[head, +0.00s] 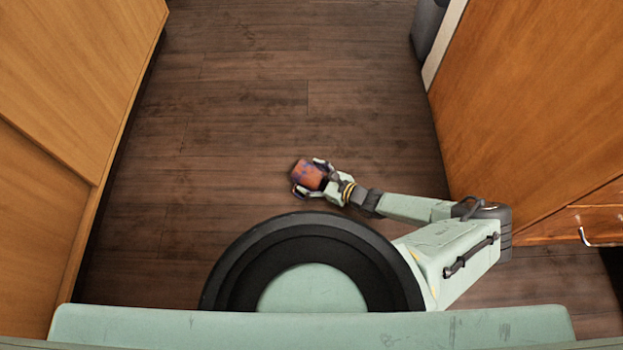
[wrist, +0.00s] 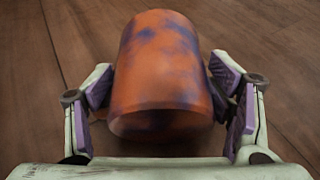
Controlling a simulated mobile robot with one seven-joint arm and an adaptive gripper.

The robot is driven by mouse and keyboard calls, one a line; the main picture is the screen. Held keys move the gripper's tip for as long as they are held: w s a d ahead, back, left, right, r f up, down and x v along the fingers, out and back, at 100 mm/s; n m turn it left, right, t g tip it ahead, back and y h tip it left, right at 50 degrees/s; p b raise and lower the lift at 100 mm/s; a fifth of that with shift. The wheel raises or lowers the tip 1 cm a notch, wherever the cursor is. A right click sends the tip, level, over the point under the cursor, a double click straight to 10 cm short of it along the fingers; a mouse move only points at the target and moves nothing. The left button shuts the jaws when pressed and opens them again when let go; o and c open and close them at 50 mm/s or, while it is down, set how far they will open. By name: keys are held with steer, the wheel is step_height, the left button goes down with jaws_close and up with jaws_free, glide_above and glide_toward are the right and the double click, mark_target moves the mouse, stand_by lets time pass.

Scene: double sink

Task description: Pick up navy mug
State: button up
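An orange, rounded cup-like object with navy blotches (wrist: 160,65) fills the middle of the wrist view. It is mostly orange rather than plain navy, and no handle shows. My gripper (wrist: 162,78) has one purple-padded finger on each side of it, and both pads appear to press its sides, so it looks shut on it. In the head view, the orange and navy object (head: 307,172) sits between the fingers of my gripper (head: 310,178), over the floor in front of my base. The far side of the object is hidden. No other mug shows.
The dark wood floor (head: 250,90) is clear ahead. Wooden cabinets stand on the left (head: 60,80) and right (head: 530,100), the right one close to my arm. A drawer handle (head: 590,242) sticks out at right. A dark grey bin-like object (head: 428,25) stands at the far right.

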steer(key=c, duration=1.1)
steer(key=shift+c, duration=0.7)
steer(key=shift+r, duration=0.1)
